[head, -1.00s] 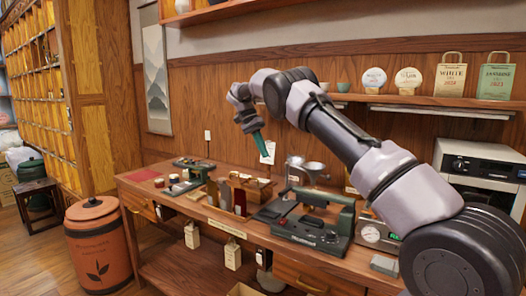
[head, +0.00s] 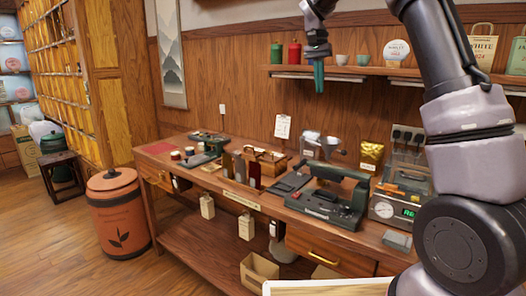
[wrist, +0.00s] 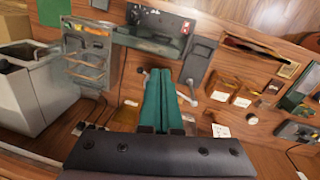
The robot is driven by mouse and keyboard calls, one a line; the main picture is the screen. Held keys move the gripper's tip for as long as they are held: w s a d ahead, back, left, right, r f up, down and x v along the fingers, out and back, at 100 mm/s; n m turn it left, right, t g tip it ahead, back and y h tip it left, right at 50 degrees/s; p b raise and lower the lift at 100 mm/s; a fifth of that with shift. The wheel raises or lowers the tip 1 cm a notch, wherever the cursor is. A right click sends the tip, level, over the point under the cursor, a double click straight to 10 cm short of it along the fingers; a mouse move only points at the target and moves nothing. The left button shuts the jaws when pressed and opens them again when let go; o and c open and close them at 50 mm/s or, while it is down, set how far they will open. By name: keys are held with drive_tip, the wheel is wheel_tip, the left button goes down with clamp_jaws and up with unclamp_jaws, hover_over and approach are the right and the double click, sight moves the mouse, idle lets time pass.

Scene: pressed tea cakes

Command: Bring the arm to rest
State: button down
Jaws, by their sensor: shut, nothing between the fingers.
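My gripper (head: 319,82) is raised in the head view, in front of the wall shelf and well above the workbench. Its green fingers point down, lie together and hold nothing. In the wrist view the closed fingers (wrist: 160,100) show over the bench from above. My arm rises at the right side of the head view and its upper part runs out of the top of the picture.
The workbench (head: 225,188) carries a dark press (head: 325,203), a scale (head: 392,208), a gold pouch (head: 371,155) and small tools. The wall shelf (head: 345,72) holds canisters and cups behind my gripper. An orange barrel (head: 117,215) stands left on open floor.

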drive_tip(key=s+d+r+n+t+y, duration=0.1)
drive_tip(key=s+d+r+t, duration=0.15)
drive_tip(key=s, duration=0.55)
drive_tip(key=s+d+r+t+y, duration=0.1)
drive_tip(key=s+d+r, duration=0.2)
drive_tip(key=s, duration=0.4)
drive_tip(key=s+f+t, duration=0.2)
drive_tip(key=s, duration=0.6)
drive_tip(key=s+f+t+y, duration=0.1)
drive_tip(key=s+f+t, duration=0.1)
drive_tip(key=s, duration=0.6)
drive_tip(key=shift+s+d+f+t, duration=0.35)
drive_tip(key=shift+d+f, duration=0.1)
drive_tip(key=shift+f, duration=0.35)
